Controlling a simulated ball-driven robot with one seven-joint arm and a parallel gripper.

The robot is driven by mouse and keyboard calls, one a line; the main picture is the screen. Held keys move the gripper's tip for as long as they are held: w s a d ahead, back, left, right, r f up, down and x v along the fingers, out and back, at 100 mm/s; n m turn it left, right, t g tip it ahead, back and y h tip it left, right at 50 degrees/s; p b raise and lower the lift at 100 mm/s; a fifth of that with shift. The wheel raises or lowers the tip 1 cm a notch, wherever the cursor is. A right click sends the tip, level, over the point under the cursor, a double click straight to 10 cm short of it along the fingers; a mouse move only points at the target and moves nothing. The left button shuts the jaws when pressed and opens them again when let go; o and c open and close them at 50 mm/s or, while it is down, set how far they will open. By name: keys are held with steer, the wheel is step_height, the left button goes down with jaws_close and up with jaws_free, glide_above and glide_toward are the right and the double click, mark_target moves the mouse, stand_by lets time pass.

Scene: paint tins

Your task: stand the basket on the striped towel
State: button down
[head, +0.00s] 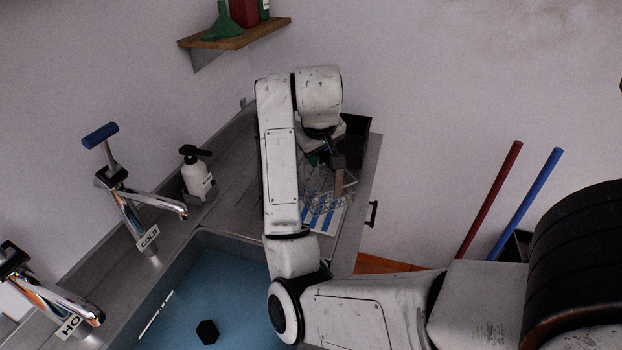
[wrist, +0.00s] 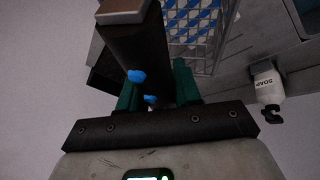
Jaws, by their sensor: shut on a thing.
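The wire basket (head: 318,200) is at the far end of the counter, over the blue-and-white striped towel (head: 325,222). In the wrist view the basket's wire mesh (wrist: 203,66) shows at the top, with the towel's stripes (wrist: 188,22) seen through it. My gripper (head: 325,165) is just above, partly hidden by my arm. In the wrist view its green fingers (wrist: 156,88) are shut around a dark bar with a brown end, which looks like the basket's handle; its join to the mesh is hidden. I cannot tell whether the basket's base touches the towel.
A black bin (head: 355,130) stands behind my gripper by the wall. A white soap bottle (head: 196,172) and the cold tap (head: 130,200) stand left, beside the blue sink (head: 210,290). A shelf (head: 235,38) is above. Red (head: 490,200) and blue (head: 526,203) poles stand right.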

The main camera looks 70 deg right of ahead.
steer(key=w+d+f+p, duration=0.2)
steer(key=w+d+f, duration=0.4)
steer(key=f, duration=0.5)
steer(key=shift+w+d+f+p, duration=0.2)
steer(key=shift+d+f+p, duration=0.15)
steer(key=shift+d, duration=0.9)
steer(key=c, duration=0.8)
jaws_free()
steer(key=shift+f, duration=0.1)
steer(key=b+v, duration=0.1)
steer(key=v, duration=1.1)
